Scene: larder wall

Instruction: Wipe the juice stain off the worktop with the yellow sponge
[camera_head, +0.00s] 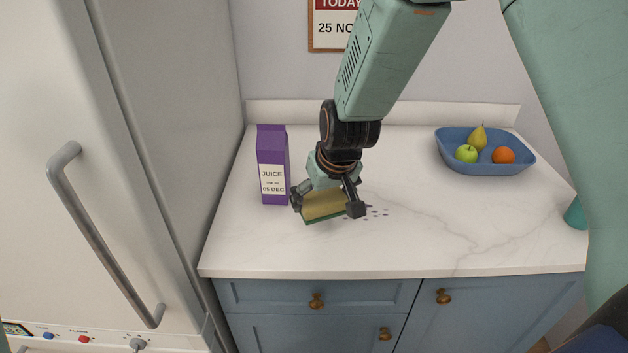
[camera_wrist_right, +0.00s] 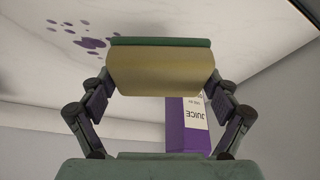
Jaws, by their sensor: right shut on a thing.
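The yellow sponge (camera_head: 324,205) with a green underside is held between the fingers of my right gripper (camera_head: 328,203), which is shut on it. The sponge also shows in the wrist view (camera_wrist_right: 160,70), its green layer facing the worktop. The juice stain (camera_head: 376,211) is a group of small purple spots on the white marbled worktop (camera_head: 430,215), just right of the sponge. I cannot tell whether the sponge touches the worktop. My left gripper is not in view.
A purple juice carton (camera_head: 272,165) stands upright close to the left of my right gripper. A blue bowl (camera_head: 485,169) with a pear, a green apple and an orange is at the back right. The fridge (camera_head: 120,120) bounds the left side. The worktop's front right is clear.

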